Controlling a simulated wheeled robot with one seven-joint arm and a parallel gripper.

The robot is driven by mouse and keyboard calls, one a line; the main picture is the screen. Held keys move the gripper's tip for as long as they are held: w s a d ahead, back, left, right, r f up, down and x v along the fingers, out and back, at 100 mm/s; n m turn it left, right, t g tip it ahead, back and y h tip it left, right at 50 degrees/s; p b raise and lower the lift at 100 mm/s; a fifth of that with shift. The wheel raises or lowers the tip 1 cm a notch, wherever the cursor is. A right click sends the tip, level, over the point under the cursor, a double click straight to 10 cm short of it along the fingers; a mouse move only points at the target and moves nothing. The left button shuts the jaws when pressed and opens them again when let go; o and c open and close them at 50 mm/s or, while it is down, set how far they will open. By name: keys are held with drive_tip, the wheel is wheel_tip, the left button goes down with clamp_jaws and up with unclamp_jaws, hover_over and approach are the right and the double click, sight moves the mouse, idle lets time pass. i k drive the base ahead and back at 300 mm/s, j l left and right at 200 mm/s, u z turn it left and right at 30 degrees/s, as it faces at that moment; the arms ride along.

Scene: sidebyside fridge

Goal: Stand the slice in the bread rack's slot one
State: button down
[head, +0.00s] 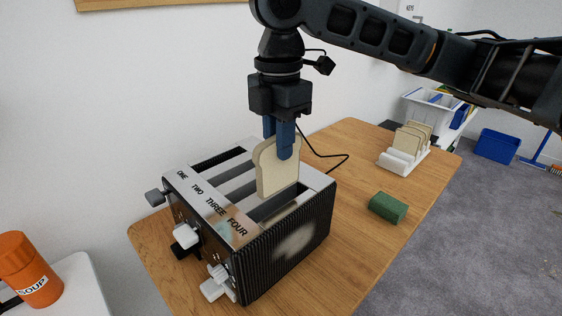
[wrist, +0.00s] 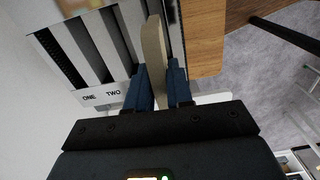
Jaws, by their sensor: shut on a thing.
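My gripper (head: 283,150) is shut on a pale bread slice (head: 276,175), pointing down with the slice upright between its blue fingers. The slice is over the rear part of the toaster (head: 300,237), by the slots near THREE and FOUR; I cannot tell whether its lower edge is inside a slot. In the wrist view the slice (wrist: 155,48) shows edge-on between the fingers (wrist: 160,88), with the toaster's ONE and TWO labels to its left. The white bread rack (head: 394,166) stands at the back right of the table, with several slices in it; its slot labels are not readable.
A green block (head: 388,208) lies on the wooden table (head: 345,225) between toaster and rack. A black cord (head: 325,155) runs behind the toaster. An orange soup container (head: 30,270) stands on a white surface at left. Blue and white bins (head: 496,146) are beyond the table.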

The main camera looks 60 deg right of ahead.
sight(396, 160)
drive_tip(key=k, duration=1)
